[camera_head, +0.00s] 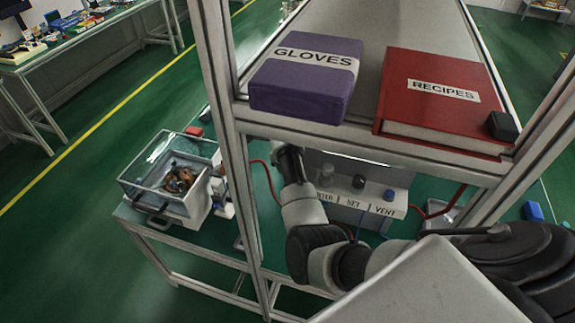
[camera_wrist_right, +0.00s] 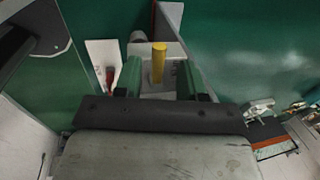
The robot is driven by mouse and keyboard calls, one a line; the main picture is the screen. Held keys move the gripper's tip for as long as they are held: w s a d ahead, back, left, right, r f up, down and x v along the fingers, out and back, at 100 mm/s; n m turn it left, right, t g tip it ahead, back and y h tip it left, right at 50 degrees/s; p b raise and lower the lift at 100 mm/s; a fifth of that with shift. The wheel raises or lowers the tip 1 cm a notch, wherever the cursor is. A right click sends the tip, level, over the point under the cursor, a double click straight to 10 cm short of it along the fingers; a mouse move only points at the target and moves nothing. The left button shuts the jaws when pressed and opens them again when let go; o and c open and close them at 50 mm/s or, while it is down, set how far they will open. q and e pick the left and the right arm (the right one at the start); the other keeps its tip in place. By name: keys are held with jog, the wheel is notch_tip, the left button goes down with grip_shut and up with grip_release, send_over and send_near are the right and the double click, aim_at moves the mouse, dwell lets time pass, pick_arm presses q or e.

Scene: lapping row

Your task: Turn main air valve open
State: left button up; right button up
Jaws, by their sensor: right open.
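A yellow upright handle (camera_wrist_right: 158,62), which looks like the main air valve's lever, stands on a grey block (camera_wrist_right: 172,50) in the right wrist view. My right gripper (camera_wrist_right: 160,80) is open, with one finger on each side of the handle in the picture. I cannot tell whether the handle is fully between the fingers or just beyond them; no contact shows. In the head view my right arm reaches under the shelf, and its fingers are hidden there, as is the valve. My left gripper is not in view.
A shelf holding a purple GLOVES box (camera_head: 305,75) and a red RECIPES book (camera_head: 440,95) hangs over my right arm. A knobbed panel (camera_head: 355,195) marked SET and VENT sits beside the arm. A glass-walled tank (camera_head: 170,180) stands left of the shelf post (camera_head: 225,100).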

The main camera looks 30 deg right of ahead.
notch_tip(320, 180, up, 6)
jog(key=b, duration=0.1)
jog(key=shift+s+a+b, duration=0.3)
jog(key=shift+s+a, duration=0.1)
jog(key=shift+a, duration=0.05)
